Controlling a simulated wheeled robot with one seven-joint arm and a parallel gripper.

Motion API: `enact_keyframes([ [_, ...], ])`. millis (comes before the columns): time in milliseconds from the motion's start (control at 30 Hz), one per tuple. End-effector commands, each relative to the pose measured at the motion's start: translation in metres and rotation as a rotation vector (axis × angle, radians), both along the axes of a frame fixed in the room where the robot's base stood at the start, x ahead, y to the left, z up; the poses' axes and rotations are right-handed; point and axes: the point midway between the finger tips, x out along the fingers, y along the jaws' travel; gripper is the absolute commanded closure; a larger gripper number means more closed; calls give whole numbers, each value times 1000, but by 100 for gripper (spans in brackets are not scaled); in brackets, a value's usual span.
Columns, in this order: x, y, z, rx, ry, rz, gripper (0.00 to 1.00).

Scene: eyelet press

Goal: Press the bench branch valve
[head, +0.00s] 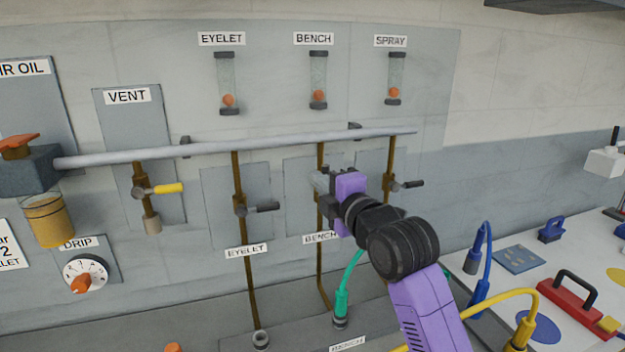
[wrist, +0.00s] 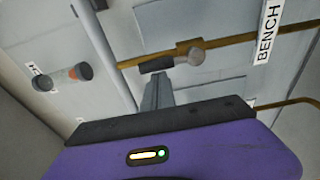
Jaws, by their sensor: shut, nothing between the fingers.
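The bench branch valve shows in the wrist view as a black handle (wrist: 156,65) with a round grey hub (wrist: 196,56) on a brass pipe (wrist: 235,42). In that picture the handle points left from the hub, roughly along the pipe. The BENCH label (wrist: 268,32) is to its right. My gripper (wrist: 157,82) is shut and empty, its fingertips just below the handle; I cannot tell whether they touch it. In the head view my gripper (head: 320,184) is in front of the bench pipe (head: 320,265) and hides the valve, above the lower BENCH label (head: 320,238).
The eyelet valve (head: 258,208) is to the left and the spray valve (head: 408,184) close on the right. A grey header pipe (head: 270,146) runs above. The bench flow tube (head: 318,80) has an orange ball low inside. A green hose (head: 347,280) rises below my arm.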

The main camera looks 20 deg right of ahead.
Motion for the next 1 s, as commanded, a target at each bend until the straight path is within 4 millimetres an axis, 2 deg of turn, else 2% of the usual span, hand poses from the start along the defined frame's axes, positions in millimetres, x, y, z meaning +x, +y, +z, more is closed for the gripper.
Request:
enact_keyframes([
  [367,0,-1,0,7,0,0,100],
  [1000,0,-8,1,126,0,-2,100],
])
